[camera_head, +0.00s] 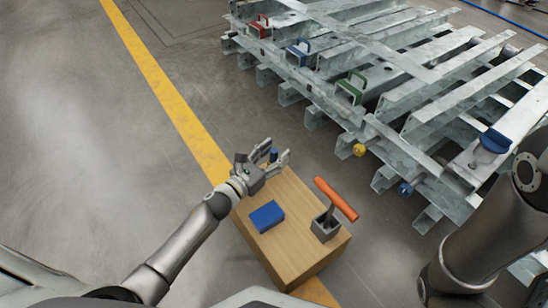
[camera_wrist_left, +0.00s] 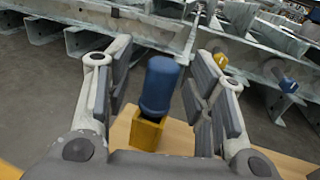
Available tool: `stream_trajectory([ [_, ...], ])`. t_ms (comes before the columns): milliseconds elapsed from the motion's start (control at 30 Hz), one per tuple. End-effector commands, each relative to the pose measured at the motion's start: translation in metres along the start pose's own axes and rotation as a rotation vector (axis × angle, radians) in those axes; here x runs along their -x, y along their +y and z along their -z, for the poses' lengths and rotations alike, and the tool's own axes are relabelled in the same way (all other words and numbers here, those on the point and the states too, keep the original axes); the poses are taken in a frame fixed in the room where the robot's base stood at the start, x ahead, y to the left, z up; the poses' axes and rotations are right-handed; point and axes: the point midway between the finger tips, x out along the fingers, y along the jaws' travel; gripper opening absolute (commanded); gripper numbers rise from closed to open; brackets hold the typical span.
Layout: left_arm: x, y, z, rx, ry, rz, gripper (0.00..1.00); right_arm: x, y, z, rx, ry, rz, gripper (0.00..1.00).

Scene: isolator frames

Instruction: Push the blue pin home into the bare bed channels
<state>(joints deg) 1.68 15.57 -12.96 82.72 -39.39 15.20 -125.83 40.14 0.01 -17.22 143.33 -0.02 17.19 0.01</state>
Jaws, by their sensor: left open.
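A blue-headed pin (camera_head: 405,189) sticks out from the near side of the steel frames; it also shows at the right in the left wrist view (camera_wrist_left: 288,85). My left gripper (camera_head: 268,158) is open above the far end of the wooden box, well to the left of that pin. In the left wrist view, a blue upright cylinder (camera_wrist_left: 160,85) in a yellow holder (camera_wrist_left: 147,132) stands between the spread fingers (camera_wrist_left: 160,110). I cannot tell whether they touch it. My right arm shows at the right, but its gripper is out of view.
A yellow pin (camera_head: 359,150) and red, blue and green handles sit on the frames (camera_head: 420,70).

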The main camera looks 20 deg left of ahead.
Motion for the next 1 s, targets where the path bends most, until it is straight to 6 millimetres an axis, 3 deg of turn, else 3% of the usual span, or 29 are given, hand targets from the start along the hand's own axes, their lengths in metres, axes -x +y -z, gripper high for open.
stream_trajectory([
  [67, 0.000, 0.000, 0.000, 0.000, 0.000, 0.000, 0.45, 0.000, 0.000, 0.000, 0.000, 0.000, 0.000, 0.88],
  [400, 0.000, 0.000, 0.000, 0.000, 0.000, 0.000, 0.01, 0.000, 0.000, 0.000, 0.000, -0.001, 0.000, 0.88],
  [733, 0.000, 0.000, -0.006, 0.000, -0.001, 0.000, 0.00, -0.004, 0.001, -0.002, 0.000, -0.001, 0.000, 0.88],
  [967, 0.000, 0.000, -0.039, -0.002, -0.001, 0.001, 0.00, -0.028, 0.006, -0.010, 0.001, 0.001, 0.000, 0.88],
  [1000, 0.000, 0.000, -0.046, -0.003, -0.001, 0.002, 0.00, -0.024, 0.008, -0.018, -0.001, -0.023, -0.009, 0.88],
])
